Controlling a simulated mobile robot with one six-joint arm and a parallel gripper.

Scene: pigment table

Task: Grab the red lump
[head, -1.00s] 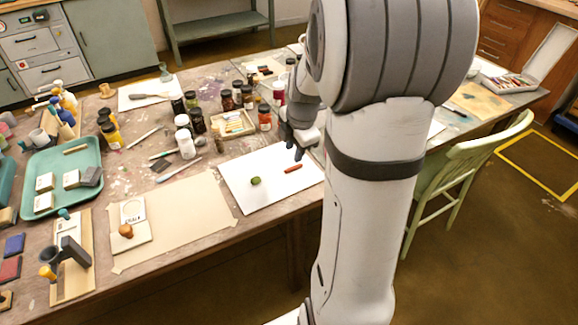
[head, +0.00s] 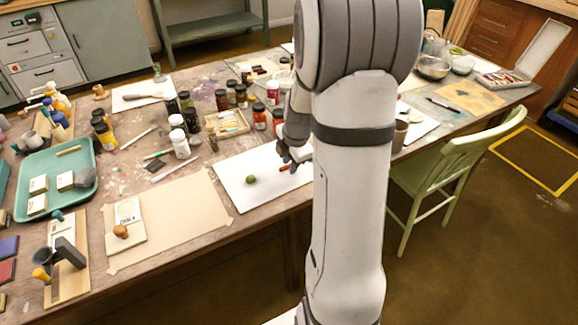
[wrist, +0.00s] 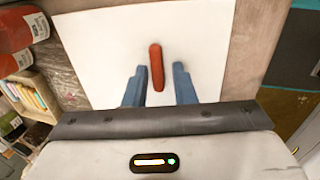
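The red lump (head: 284,168) is a short, stick-like red piece on the white sheet (head: 236,166) near the table's front edge. In the wrist view the red lump (wrist: 156,66) lies lengthwise between the two blue fingers of my gripper (wrist: 160,76). A gap shows on both sides of it, wider on the right. My gripper (head: 296,156) is open and appears just above the sheet in the head view, partly covering the lump's right end. I cannot tell the exact height of the fingertips.
A green lump (head: 251,179) lies on the same sheet, left of the red one. Several jars, such as a red-labelled one (head: 259,117), stand behind the sheet. A green chair (head: 450,165) stands at the right.

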